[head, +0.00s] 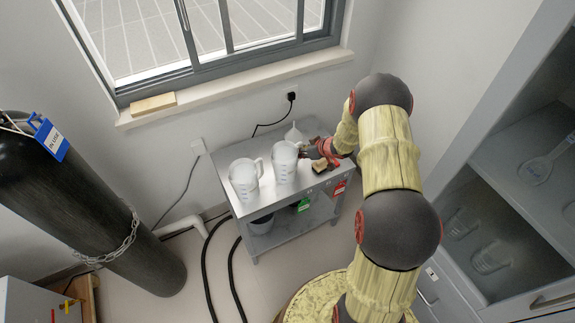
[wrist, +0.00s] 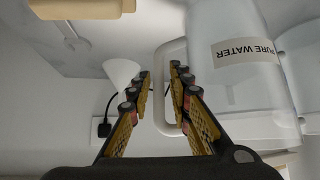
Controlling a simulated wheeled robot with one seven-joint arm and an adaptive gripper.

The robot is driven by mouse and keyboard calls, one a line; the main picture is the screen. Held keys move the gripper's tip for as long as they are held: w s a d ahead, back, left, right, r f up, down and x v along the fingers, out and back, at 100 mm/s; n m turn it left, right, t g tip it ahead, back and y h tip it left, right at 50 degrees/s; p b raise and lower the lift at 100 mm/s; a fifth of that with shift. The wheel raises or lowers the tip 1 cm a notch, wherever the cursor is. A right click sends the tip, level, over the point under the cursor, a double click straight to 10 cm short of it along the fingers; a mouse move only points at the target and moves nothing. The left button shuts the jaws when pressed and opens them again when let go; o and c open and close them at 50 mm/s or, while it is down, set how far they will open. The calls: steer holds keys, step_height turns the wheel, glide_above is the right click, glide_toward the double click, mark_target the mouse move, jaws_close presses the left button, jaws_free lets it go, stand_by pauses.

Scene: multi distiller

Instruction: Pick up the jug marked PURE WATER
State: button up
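The jug marked PURE WATER (wrist: 240,60) is clear, with a white label, at the right of the wrist view. Its pale loop handle (wrist: 161,113) lies between the two fingers of my gripper (wrist: 159,88), which are apart, with gaps visible beside the handle. In the head view, my gripper (head: 309,149) is beside the right-hand jug (head: 284,165) on a grey metal cart (head: 233,153). No label is readable there, but its place matches the marked jug. A second clear jug (head: 244,181) stands to its left.
A white funnel (head: 293,134) stands behind the right-hand jug; it also shows in the wrist view (wrist: 122,72). The window sill (head: 235,84) and wall are close behind the cart. A black gas cylinder (head: 95,200) stands left. Cabinet shelves (head: 500,215) are at right.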

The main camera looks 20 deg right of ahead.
steer(key=shift+r, duration=0.1)
steer(key=shift+c, duration=0.2)
steer(key=c, duration=0.4)
jaws_close()
